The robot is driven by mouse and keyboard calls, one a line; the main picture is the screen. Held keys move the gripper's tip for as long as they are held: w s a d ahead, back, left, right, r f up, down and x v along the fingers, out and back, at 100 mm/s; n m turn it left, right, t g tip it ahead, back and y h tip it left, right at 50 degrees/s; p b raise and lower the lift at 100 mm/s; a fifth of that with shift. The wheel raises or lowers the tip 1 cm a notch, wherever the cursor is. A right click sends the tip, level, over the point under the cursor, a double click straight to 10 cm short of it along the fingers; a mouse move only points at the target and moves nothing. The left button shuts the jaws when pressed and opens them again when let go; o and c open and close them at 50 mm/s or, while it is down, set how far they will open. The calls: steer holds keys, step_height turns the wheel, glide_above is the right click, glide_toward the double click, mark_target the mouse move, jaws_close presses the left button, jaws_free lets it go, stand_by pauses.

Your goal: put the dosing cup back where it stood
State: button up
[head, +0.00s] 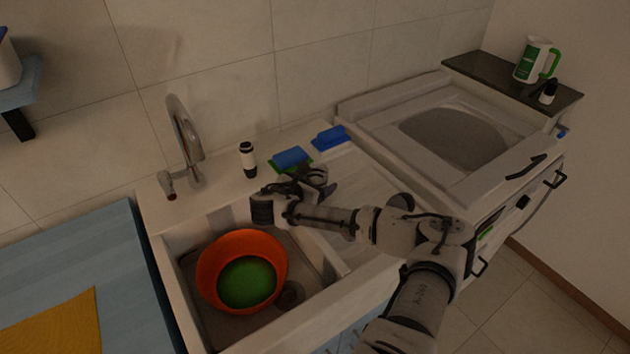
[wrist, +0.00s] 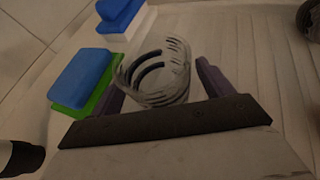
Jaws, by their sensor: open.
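A grey, ring-shaped cup with dark curved bands, which looks like the dosing cup (wrist: 152,78), is on or just above the ribbed pale drainer in the wrist view. My gripper (wrist: 160,76) is open, with one finger on each side of the cup. I cannot tell whether either finger touches it. In the head view my gripper (head: 312,182) is over the drainer beside the sink, just in front of a blue and green sponge. There I cannot clearly separate the cup from the dark fingers.
The blue and green sponge (head: 292,158), a blue and white sponge (head: 331,137) and a black and white bottle (head: 248,160) stand behind my gripper. The sink holds an orange bowl (head: 212,262). The tap (head: 186,140) rises at left. The drainer's right part is clear.

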steer(key=shift+s+a+p, duration=0.1)
steer(key=shift+s+p, duration=0.1)
steer(key=shift+p, duration=0.15)
steer(key=b+v, duration=0.1)
steer(key=v, duration=0.6)
steer(key=b+v, duration=0.1)
steer(key=v, duration=0.2)
steer(key=shift+a+r+b, duration=0.15)
steer(key=shift+r+b, duration=0.2)
steer(key=shift+r, duration=0.05)
steer(key=shift+s+a+r, duration=0.15)
steer(key=shift+s+a, duration=0.2)
steer(key=shift+s, duration=0.25)
